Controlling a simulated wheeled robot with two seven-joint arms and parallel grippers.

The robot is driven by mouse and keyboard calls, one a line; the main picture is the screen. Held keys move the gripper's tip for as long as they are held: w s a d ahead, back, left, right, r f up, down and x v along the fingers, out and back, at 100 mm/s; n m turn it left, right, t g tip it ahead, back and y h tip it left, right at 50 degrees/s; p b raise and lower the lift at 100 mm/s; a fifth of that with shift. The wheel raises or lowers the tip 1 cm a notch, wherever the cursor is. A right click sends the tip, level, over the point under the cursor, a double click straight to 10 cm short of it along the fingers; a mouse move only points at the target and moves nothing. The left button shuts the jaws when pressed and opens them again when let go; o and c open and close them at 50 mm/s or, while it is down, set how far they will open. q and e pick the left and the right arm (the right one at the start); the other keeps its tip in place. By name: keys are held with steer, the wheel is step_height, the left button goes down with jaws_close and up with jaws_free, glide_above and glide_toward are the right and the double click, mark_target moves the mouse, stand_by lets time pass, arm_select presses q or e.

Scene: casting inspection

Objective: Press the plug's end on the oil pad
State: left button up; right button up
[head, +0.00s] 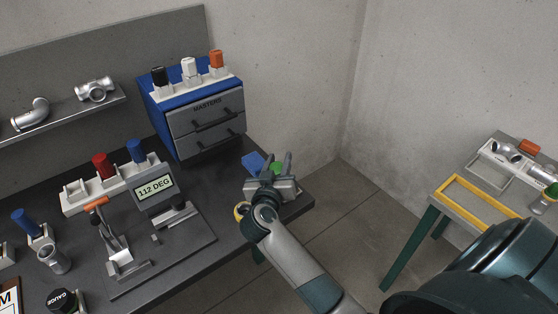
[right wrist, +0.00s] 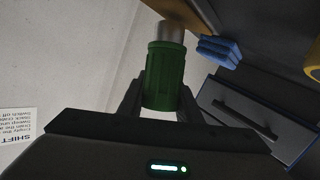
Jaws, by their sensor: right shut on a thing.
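My right gripper (head: 276,165) is over the right end of the dark bench, shut on the green plug (head: 279,168). In the right wrist view the plug (right wrist: 160,78) is upright in the picture between the fingers, its bare metal end (right wrist: 170,32) pointing away from the gripper. My left gripper is not in view.
A blue cabinet (head: 156,114) with grey drawers stands behind the pad, several plugs on top. A yellow item (head: 239,212) is partly hidden by my arm. A side table (head: 462,206) stands at right.

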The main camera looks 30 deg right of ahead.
steer(key=shift+f, duration=0.3)
stand_by(0.9)
